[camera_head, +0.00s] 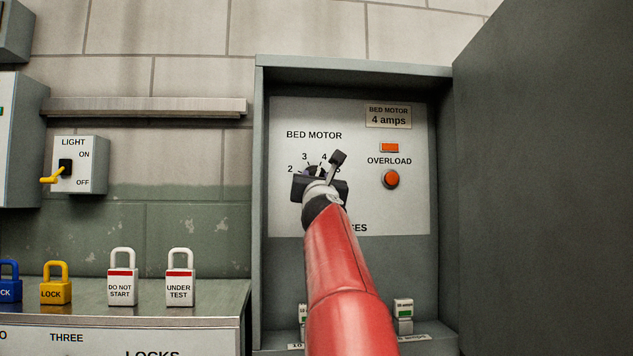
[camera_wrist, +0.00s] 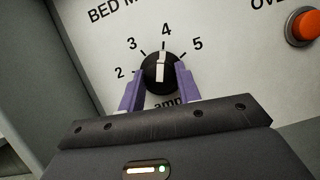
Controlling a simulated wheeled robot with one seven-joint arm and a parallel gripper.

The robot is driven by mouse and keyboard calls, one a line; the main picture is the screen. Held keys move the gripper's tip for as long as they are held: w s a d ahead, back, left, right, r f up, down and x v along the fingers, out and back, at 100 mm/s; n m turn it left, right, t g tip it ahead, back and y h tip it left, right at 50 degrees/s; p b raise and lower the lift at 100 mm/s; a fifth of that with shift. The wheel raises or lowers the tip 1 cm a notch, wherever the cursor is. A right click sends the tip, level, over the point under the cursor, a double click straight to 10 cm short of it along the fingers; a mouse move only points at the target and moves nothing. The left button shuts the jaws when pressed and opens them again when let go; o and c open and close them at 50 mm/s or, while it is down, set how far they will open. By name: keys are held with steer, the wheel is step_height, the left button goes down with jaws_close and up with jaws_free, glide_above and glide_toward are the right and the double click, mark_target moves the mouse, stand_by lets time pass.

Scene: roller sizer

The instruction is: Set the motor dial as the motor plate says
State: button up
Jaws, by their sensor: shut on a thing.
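The black motor dial (camera_wrist: 160,74) shows in the wrist view, on the BED MOTOR panel (camera_head: 285,215), with a scale reading 2, 3, 4, 5. Its white pointer line points up at the 4. My gripper (camera_wrist: 158,71) is shut on the dial, one purple finger on each side of it. In the camera_head view my gripper (camera_head: 316,176) and red arm hide most of the dial. The motor plate (camera_head: 388,117) at the panel's upper right reads "BED MOTOR 4 amps".
Right of the dial are an orange OVERLOAD button (camera_head: 391,179) and a small orange window (camera_head: 389,147). The cabinet door (camera_head: 545,180) stands open at right. A light switch (camera_head: 66,170) and several padlocks (camera_head: 122,289) are at left. A fuse (camera_head: 403,312) stands low inside.

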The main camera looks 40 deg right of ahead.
steer(key=o, duration=1)
steer(key=shift+c, duration=0.2)
steer(key=b+v, duration=0.4)
steer(key=v, duration=0.3)
steer(key=shift+s+a, duration=0.2)
steer(key=shift+s, duration=0.15)
steer(key=shift+f, duration=0.15)
